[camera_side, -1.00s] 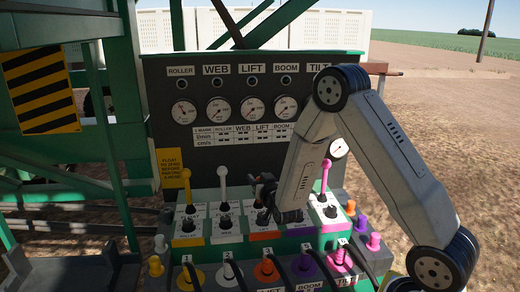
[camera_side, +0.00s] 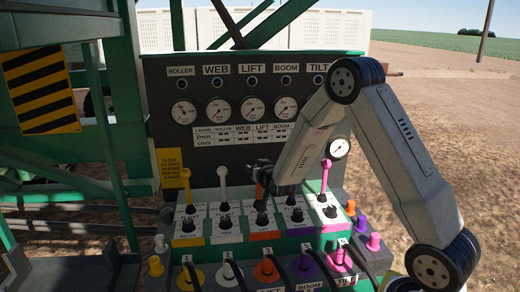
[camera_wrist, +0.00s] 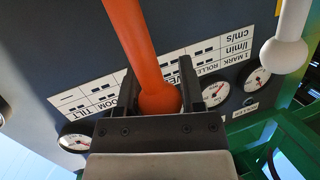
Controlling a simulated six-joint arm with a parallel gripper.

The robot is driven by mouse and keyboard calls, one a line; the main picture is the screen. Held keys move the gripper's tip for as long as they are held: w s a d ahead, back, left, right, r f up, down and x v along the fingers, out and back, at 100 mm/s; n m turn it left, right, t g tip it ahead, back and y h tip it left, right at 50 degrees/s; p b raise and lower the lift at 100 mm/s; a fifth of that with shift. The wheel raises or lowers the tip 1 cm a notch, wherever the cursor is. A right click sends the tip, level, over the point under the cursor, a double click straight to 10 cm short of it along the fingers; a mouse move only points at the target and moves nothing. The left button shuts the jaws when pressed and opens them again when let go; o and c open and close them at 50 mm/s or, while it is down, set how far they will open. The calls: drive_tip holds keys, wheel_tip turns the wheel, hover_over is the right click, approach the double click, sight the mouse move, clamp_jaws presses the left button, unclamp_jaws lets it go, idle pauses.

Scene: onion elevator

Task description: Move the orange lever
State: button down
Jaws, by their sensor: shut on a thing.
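The orange lever (camera_side: 258,191) stands in the middle of the row on the control panel, above the orange label. In the side view only a short piece of its shaft shows below my gripper (camera_side: 263,170). In the wrist view the orange lever (camera_wrist: 135,40) runs down from the top edge to its rounded end, which sits between the two dark fingers of my gripper (camera_wrist: 160,90). My gripper is shut on this lever near its end.
A yellow lever (camera_side: 187,185) and a white lever (camera_side: 223,184) stand to the left. A pink lever (camera_side: 325,180) stands to the right, close to my arm. The upright gauge board (camera_side: 220,142) is behind. Knobs and black hoses crowd the front.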

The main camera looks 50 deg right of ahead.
drive_tip(key=shift+f, duration=0.2)
drive_tip(key=shift+c, duration=1.2)
unclamp_jaws()
drive_tip(key=shift+s+r, duration=0.1)
drive_tip(key=shift+s, duration=0.05)
drive_tip(key=v, duration=0.7)
drive_tip(key=shift+s, duration=0.25)
drive_tip(key=shift+a, duration=0.15)
drive_tip(key=s+a+f+n+g+y, duration=0.35)
drive_tip(key=s+a+g+y, duration=0.2)
drive_tip(key=a, duration=0.55)
drive_tip(key=s+a+f+n+g+y, duration=0.1)
drive_tip(key=s+a+n+g, duration=0.3)
drive_tip(key=s, duration=0.7)
drive_tip(key=shift+s+a+g+y, duration=0.4)
drive_tip(key=shift+a+g+y, duration=0.25)
drive_tip(key=shift+g, duration=0.1)
